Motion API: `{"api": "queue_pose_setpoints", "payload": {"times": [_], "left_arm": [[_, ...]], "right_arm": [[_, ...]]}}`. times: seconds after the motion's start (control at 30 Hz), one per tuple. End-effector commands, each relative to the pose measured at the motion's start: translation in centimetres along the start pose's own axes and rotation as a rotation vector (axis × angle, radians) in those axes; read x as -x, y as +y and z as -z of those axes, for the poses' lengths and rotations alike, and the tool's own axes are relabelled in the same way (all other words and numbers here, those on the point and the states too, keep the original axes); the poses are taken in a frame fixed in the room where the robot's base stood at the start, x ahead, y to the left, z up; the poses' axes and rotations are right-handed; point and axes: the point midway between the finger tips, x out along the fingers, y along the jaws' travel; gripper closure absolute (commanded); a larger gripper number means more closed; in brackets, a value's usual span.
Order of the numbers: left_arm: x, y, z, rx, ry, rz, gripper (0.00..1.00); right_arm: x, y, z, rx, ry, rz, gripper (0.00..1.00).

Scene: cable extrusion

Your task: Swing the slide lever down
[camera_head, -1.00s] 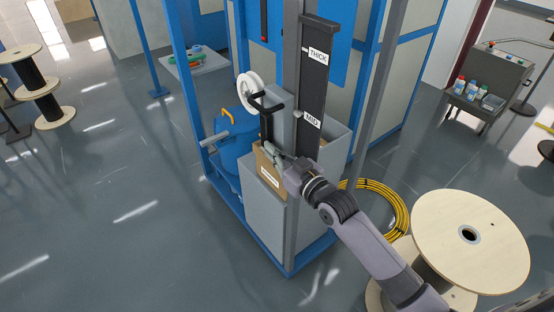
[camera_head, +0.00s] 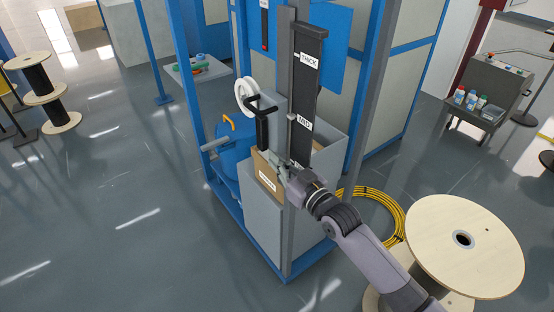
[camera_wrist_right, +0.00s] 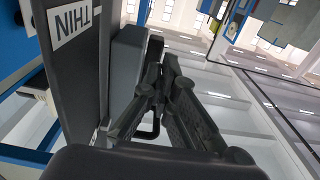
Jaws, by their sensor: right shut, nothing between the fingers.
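The slide lever is a black handle (camera_head: 263,122) with a short bar bent at its top, on the left side of the dark upright slide rail (camera_head: 305,85). The rail has white labels reading THICK (camera_head: 309,61) and MID (camera_head: 305,122). My left gripper is not seen.
A blue frame (camera_head: 287,273) surrounds the rail, with a cardboard box (camera_head: 268,172) and a blue drum (camera_head: 229,150) inside. A coil of yellow cable (camera_head: 398,215) and a large wooden spool (camera_head: 440,235) are at right. The floor at left is mostly open.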

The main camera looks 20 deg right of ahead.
Motion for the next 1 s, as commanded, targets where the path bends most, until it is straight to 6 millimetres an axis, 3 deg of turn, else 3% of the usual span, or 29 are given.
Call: {"api": "queue_pose_setpoints", "payload": {"times": [0.23,0.5,0.6,0.87,1.0], "left_arm": [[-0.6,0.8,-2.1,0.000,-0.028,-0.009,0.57],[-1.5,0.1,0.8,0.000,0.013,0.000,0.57],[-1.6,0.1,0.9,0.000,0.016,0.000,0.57],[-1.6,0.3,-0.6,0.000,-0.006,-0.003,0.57],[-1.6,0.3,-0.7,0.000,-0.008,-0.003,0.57]], "right_arm": [[3.7,0.0,-0.3,-0.001,-0.005,0.000,1.00],[8.0,-0.1,-0.2,-0.001,-0.006,0.001,1.00],[9.1,0.0,-0.1,-0.001,-0.005,0.001,1.00],[10.1,0.0,0.1,-0.002,-0.003,0.000,1.00],[10.0,0.6,-1.9,-0.006,-0.039,-0.019,1.00]]}}
